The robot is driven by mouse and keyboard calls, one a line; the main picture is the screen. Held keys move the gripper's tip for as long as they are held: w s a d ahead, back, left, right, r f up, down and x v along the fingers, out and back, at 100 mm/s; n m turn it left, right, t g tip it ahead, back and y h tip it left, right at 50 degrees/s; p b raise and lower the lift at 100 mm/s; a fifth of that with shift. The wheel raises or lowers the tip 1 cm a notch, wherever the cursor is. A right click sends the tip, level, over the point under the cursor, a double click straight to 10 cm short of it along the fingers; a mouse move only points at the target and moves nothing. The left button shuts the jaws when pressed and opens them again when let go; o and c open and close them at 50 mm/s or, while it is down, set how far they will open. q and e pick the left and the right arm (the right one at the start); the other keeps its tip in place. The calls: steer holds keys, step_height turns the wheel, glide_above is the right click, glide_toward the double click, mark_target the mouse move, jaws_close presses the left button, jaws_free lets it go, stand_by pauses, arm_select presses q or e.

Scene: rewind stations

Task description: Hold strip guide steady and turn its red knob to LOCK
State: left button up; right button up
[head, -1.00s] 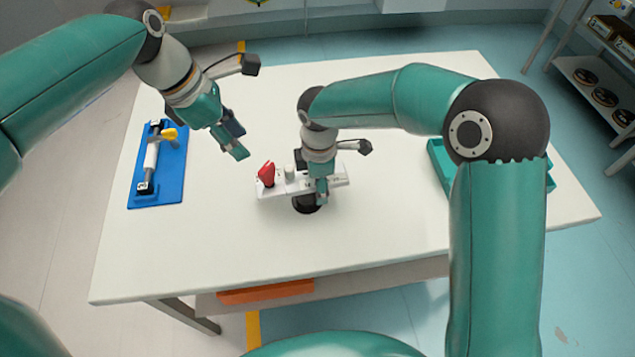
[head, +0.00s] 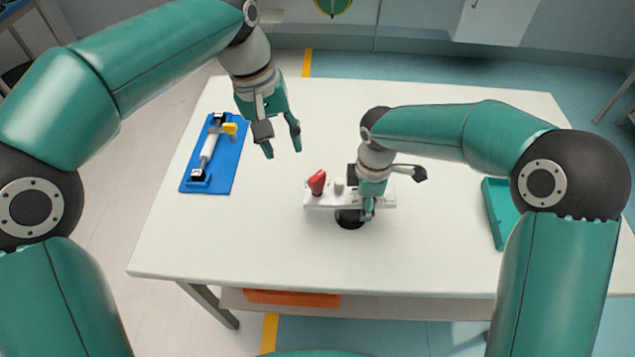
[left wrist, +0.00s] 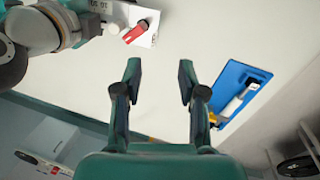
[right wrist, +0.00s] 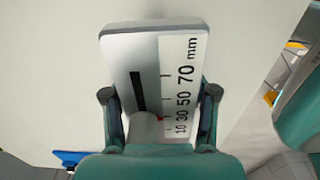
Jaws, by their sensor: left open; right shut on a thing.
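The strip guide (head: 322,199) is a white block on a dark round base near the middle of the table. Its red knob (head: 317,182) stands at its left end, with a pale round post beside it. The knob also shows in the left wrist view (left wrist: 136,31). My right gripper (head: 368,213) is shut on the guide's right part; in the right wrist view its fingers flank the plate (right wrist: 183,70) with the mm scale and slot. My left gripper (head: 284,150) is open and empty, above the table, up and left of the knob. LOCK lettering is not readable.
A blue board (head: 226,163) with a white roller and yellow handle lies on the table's left side. A teal tray (head: 492,215) is at the right, partly behind my right arm. The white table (head: 240,238) is clear in front of the guide.

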arm_select(q)
steer(key=m, duration=0.5)
steer(key=m+y, duration=0.2)
steer(key=m, duration=0.3)
glide_above(318, 176)
steer(key=shift+a+f, duration=0.1)
steer(key=shift+f, duration=0.8)
step_height(318, 176, down, 11)
steer(key=shift+f, duration=0.1)
steer(key=shift+c, duration=0.3)
jaws_close()
